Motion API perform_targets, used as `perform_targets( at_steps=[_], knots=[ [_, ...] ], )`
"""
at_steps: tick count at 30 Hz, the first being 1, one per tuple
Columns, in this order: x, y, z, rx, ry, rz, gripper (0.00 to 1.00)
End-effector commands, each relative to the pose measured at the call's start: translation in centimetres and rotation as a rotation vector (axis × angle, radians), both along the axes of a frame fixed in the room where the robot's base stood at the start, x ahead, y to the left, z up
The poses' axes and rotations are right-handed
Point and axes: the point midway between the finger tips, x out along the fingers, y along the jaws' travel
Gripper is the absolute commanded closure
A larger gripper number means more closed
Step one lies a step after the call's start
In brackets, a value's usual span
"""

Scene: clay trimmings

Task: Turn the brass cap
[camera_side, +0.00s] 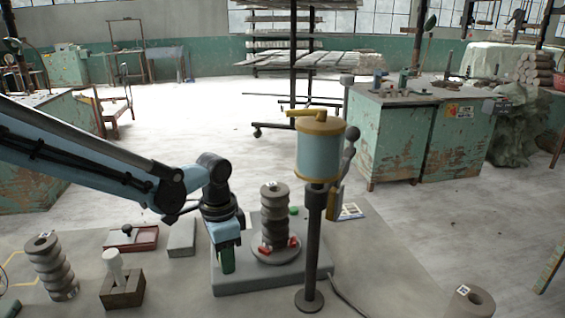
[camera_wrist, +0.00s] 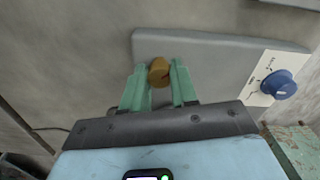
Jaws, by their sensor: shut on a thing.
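In the wrist view the brass cap (camera_wrist: 158,72) is a small round ochre knob at the near edge of a grey slab. My gripper (camera_wrist: 159,80) has its two green fingers on either side of it, shut on it. In the side view my gripper (camera_side: 227,262) points down at the left part of the grey base (camera_side: 245,285). The cap is hidden there behind the fingers. Whether the cap has turned cannot be told.
A stack of dark clay rings (camera_side: 274,215) stands on the base beside my gripper. A blue cylinder on a post (camera_side: 320,155) stands to the right. A ringed column (camera_side: 50,265) and a wooden block (camera_side: 122,289) are left. A blue knob (camera_wrist: 278,84) sits right in the wrist view.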

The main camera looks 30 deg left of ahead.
Motion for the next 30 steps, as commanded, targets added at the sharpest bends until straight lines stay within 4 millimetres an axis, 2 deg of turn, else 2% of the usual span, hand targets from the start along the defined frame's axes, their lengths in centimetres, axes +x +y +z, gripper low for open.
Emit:
perform_targets(
  at_steps=[2, 3, 7, 16, 20, 30],
  knots=[
    [0.0, 0.0, 0.1, 0.0, 0.0, 0.0, 1.0],
    [0.0, 0.0, 0.1, 0.0, 0.0, 0.001, 0.68],
    [0.0, 0.0, 0.0, 0.0, 0.0, 0.001, 0.48],
    [0.0, 0.0, 0.1, 0.0, 0.0, 0.001, 0.46],
    [0.0, 0.0, 0.8, 0.0, 0.0, 0.001, 0.46],
    [0.0, 0.0, 5.8, 0.0, 0.0, 0.001, 0.46]
  ],
)
